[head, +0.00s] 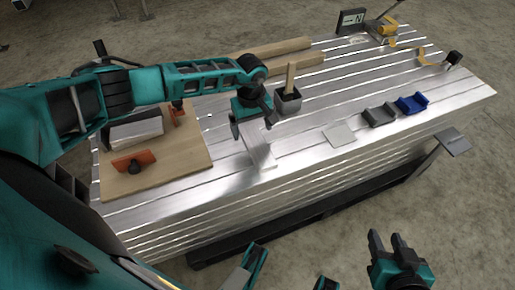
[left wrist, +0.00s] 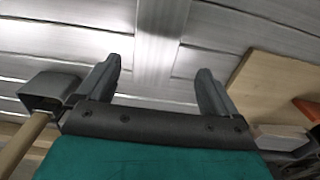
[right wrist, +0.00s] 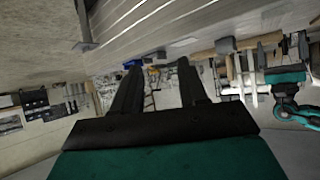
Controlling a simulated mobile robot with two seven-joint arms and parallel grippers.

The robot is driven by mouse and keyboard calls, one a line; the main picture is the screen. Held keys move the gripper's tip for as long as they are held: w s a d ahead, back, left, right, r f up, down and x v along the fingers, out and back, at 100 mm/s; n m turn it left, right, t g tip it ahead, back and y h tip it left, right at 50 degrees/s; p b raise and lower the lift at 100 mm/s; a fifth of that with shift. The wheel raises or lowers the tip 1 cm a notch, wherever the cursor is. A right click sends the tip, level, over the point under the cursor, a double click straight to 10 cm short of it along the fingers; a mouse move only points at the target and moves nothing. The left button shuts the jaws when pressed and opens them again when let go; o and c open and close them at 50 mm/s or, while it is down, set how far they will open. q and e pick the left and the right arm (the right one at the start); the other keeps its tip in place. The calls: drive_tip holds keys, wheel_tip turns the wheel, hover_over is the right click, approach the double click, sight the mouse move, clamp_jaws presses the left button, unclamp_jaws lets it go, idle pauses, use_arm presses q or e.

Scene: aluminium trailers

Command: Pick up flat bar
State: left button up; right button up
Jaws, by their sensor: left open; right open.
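The flat bar (head: 261,152) is a thin silvery strip lying across the ribs of the aluminium trailer bed. In the left wrist view the flat bar (left wrist: 160,38) runs away from between the fingers. My left gripper (head: 253,127) is open above the bar's far part, its fingers on either side of it. They look apart from the bar; the height gap is hard to tell. In its own wrist view the left gripper (left wrist: 158,70) is empty. My right gripper (head: 389,240) is open and empty, in front of the trailer stack's near side.
A grey cup with a wooden handle (head: 290,100) stands just right of my left gripper. A wooden board (head: 190,160) with orange-handled tools lies left. A thin plate (head: 339,135), a grey block (head: 379,116) and a blue block (head: 412,103) lie right.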

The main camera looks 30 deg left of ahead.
sight(255, 139)
use_arm(q)
drive_tip(key=f, duration=0.1)
drive_tip(key=f+b, duration=0.1)
drive_tip(key=f, duration=0.2)
drive_tip(key=shift+w+d+b, duration=0.25)
drive_tip(key=shift+d+b, duration=0.05)
drive_tip(key=shift+f, duration=0.55)
drive_tip(key=shift+c, duration=0.2)
drive_tip(key=shift+w+r, duration=0.1)
drive_tip(key=c, duration=1.5)
